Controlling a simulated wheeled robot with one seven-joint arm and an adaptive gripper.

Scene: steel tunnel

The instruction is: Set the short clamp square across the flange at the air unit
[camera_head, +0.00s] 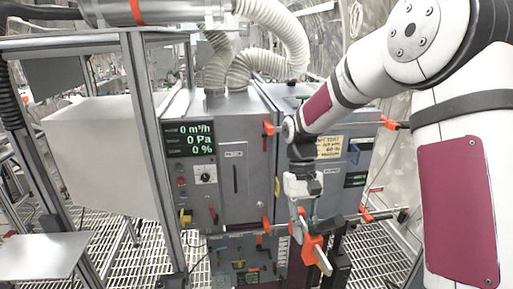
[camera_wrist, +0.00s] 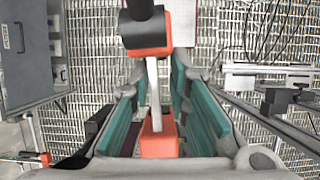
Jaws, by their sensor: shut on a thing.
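The clamp in my gripper (camera_head: 306,214) has orange jaws (camera_head: 313,250) and a pale metal bar (camera_head: 325,264). It hangs tilted in front of the lower part of the grey air unit (camera_head: 235,150). In the wrist view, its pale bar (camera_wrist: 153,88) runs between the teal finger pads of my gripper (camera_wrist: 157,76). One orange end and a black handle (camera_wrist: 142,28) lie beyond the fingertips. Another orange block (camera_wrist: 158,140) lies between the pads. Other orange clamps sit along the unit's seam (camera_head: 268,129) and right edge (camera_head: 389,123). I cannot tell which joint is the flange.
A grey metal frame post (camera_head: 150,150) and a pale panel (camera_head: 100,150) stand left of the unit. A small shelf (camera_head: 42,256) is at lower left. Ribbed hoses (camera_head: 270,35) rise above the unit. The floor is open steel grating (camera_head: 205,265).

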